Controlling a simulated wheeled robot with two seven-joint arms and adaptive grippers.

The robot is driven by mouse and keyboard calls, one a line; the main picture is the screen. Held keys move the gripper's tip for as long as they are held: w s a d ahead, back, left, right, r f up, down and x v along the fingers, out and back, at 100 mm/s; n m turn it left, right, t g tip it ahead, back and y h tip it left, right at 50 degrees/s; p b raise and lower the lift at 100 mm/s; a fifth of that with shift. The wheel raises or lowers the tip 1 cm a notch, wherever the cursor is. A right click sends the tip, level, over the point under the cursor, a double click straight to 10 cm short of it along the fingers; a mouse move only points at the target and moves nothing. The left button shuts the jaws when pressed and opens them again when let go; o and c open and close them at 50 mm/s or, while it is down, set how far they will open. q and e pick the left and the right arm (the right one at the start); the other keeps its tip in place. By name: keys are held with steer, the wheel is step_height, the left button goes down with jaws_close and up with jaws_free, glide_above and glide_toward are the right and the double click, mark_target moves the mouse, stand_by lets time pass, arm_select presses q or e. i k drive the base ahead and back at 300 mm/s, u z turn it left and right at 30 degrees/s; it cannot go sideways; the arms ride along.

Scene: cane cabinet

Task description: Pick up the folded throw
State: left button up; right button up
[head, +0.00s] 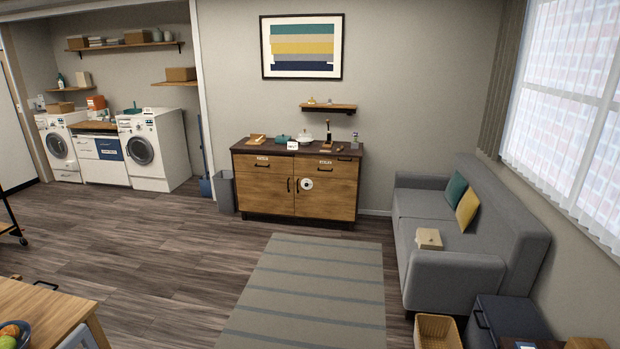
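A small beige, flat block-like item (428,239) lies on the seat of the grey sofa (450,284), near its front armrest. It looks like the folded throw, but it is too small in the picture to make out the cloth for certain. A teal cushion (456,188) and a yellow cushion (467,209) lean on the backrest behind it. Neither of my grippers shows in the head view.
A striped rug (305,290) lies before the sofa, with open floor (170,255) to its left. A wicker basket (437,331) and a dark box (500,318) stand by the sofa's near end. A wooden cabinet (296,183) stands at the back wall.

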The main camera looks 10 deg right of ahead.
mark_target(428, 238)
steer(key=i, duration=2)
steer(key=z, duration=0.45)
steer(key=i, duration=2)
steer(key=z, duration=0.7)
steer(key=i, duration=0.9)
steer(key=z, duration=0.15)
